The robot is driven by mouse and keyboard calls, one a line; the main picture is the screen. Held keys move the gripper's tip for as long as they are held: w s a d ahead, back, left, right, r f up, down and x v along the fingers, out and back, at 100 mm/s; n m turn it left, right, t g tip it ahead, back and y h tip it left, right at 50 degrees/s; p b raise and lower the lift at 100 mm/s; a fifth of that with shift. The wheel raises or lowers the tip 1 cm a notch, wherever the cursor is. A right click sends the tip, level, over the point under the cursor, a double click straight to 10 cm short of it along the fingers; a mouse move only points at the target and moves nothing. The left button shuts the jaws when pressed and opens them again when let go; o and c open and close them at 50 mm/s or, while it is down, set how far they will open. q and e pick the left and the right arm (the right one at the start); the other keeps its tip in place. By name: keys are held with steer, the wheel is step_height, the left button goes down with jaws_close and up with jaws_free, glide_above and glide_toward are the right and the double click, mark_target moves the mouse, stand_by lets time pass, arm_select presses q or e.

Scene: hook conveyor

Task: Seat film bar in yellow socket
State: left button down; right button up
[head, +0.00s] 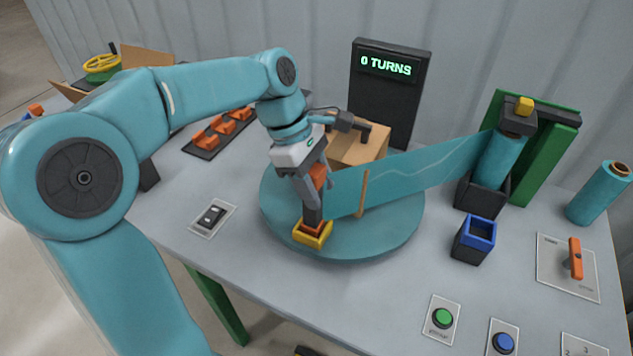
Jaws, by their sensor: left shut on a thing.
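My left gripper (311,200) points down over the near left part of the teal turntable (375,240). It is shut on the orange film bar (318,176), which is upright and partly hidden by the fingers. The bar's lower end is at the mouth of the yellow socket (312,236) on the turntable's front edge; I cannot tell how deep it sits. The teal film (425,168) stretches from the bar to the film roll (498,160) at right. My right gripper is out of view.
A cardboard box (360,145) stands on the turntable behind the film, and a thin wooden post (363,195) in front of it. A blue-rimmed socket (474,240) stands right of the turntable. A black display (390,90) reads 0 TURNS. Green (442,318) and blue (503,343) buttons are at front right.

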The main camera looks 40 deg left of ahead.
arm_select(q)
steer(key=shift+f, duration=0.25)
steer(key=shift+c, duration=2.4)
jaws_free()
steer(key=shift+r, duration=0.1)
steer(key=p+v, duration=0.2)
steer(key=v, duration=1.4)
steer(key=shift+p, duration=0.35)
steer(key=shift+a, duration=0.1)
